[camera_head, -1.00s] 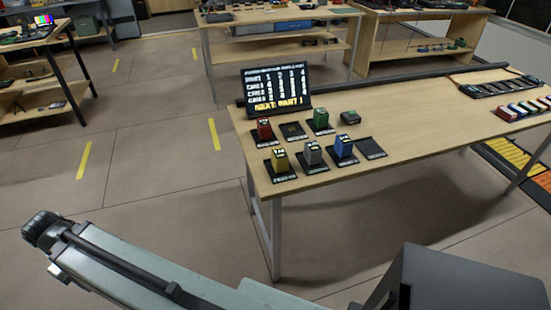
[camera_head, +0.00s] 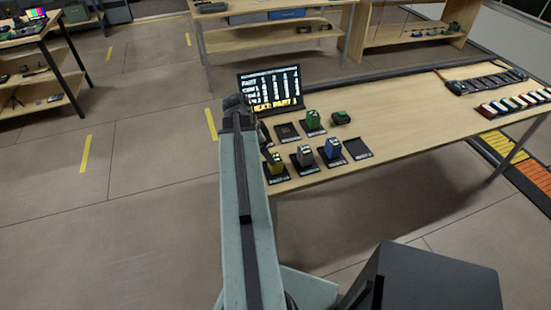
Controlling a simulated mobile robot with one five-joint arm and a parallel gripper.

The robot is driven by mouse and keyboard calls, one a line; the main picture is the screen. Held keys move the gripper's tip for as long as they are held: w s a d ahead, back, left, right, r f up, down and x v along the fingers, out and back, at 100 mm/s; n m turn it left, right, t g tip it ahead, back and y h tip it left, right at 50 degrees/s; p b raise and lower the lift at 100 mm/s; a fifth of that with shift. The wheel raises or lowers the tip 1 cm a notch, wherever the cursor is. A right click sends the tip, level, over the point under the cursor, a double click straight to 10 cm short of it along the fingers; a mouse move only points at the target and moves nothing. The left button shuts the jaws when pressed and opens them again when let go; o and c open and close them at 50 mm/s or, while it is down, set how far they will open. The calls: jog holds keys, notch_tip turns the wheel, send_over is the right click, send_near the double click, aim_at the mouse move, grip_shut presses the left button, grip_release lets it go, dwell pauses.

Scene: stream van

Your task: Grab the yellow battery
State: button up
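The yellow battery (camera_head: 276,163) stands upright on a dark pad near the front left corner of the wooden table (camera_head: 400,126). My arm reaches up the picture, and my gripper end (camera_head: 237,106) shows at the table's left edge, up and left of the yellow battery and apart from it in the picture. The fingers are too small and dark to tell whether they are open. The red battery seen earlier is mostly hidden behind my arm.
A grey battery (camera_head: 305,155), a blue battery (camera_head: 333,148) and a green battery (camera_head: 312,120) stand close by on pads. A black screen (camera_head: 271,90) stands behind them. Colored items (camera_head: 515,101) line the table's right side. Floor left of the table is clear.

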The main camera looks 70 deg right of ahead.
aim_at(275, 157)
jog(key=b+x, duration=0.2)
jog(key=x, duration=0.1)
jog(key=shift+w+a+b, duration=0.1)
jog(key=shift+w+b, duration=0.05)
jog(key=shift+b, duration=0.25)
jog(key=b+x, duration=0.4)
jog(key=x, duration=0.1)
jog(key=shift+s+b, duration=0.25)
jog(key=shift+b, duration=0.1)
jog(key=shift+a+r, duration=0.1)
jog(key=shift+c, duration=0.3)
grip_shut()
notch_tip(275, 157, up, 10)
jog(key=p, duration=1)
jog(key=shift+r+p, duration=0.15)
jog(key=shift+p, duration=0.15)
